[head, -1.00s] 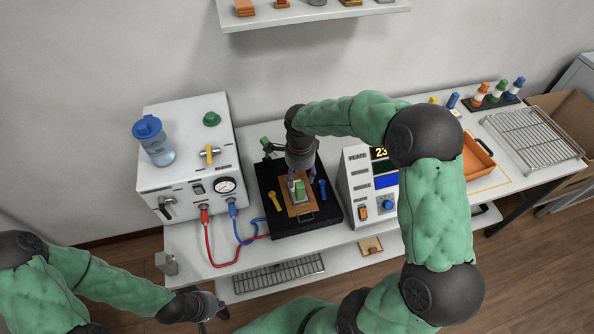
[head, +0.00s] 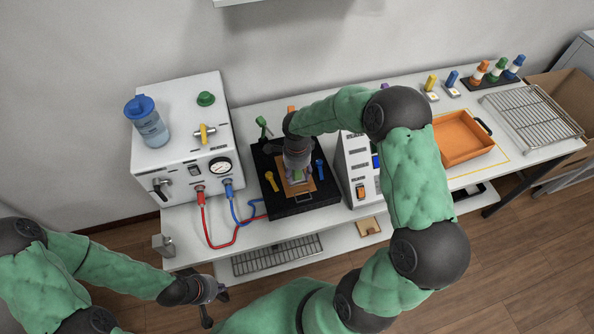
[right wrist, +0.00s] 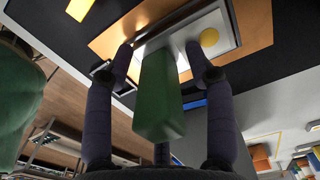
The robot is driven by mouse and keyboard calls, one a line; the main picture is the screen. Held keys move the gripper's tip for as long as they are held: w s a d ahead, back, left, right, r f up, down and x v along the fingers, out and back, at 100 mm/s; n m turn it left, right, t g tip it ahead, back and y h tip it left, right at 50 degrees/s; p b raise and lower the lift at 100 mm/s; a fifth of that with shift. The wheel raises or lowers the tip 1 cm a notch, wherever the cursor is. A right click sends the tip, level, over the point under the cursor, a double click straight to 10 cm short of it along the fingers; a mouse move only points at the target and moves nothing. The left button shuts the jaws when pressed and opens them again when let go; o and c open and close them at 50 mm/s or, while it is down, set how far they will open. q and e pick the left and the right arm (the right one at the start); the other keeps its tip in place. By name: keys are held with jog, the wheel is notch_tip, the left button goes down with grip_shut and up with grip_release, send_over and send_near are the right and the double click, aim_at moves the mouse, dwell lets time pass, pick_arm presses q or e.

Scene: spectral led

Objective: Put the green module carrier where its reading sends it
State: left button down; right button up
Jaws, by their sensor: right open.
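The green module carrier shows as a green block (right wrist: 158,95) in the right wrist view, standing on a pale plate with a yellow dot. In the head view it is largely hidden under my right gripper (head: 297,172), with a little green (head: 297,175) visible. It is at the black fixture (head: 300,208), on its orange-brown pad (head: 297,190). My right gripper is open, with one finger on each side of the block; contact cannot be told. My left gripper (head: 215,305) is low at the bench's front edge, its fingers apart and empty.
A white unit with a gauge (head: 220,167) stands left, its red and blue hoses reaching toward the fixture. A white meter box (head: 357,165) stands right, partly behind my arm. Further right are an orange tray (head: 461,139), a wire rack (head: 532,127) and coloured bottles (head: 498,68).

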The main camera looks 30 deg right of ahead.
jog(key=c, duration=1.1)
jog(key=o, duration=1.1)
notch_tip(320, 180, up, 11)
jog(key=shift+f+p, duration=0.1)
jog(key=shift+p, duration=0.8)
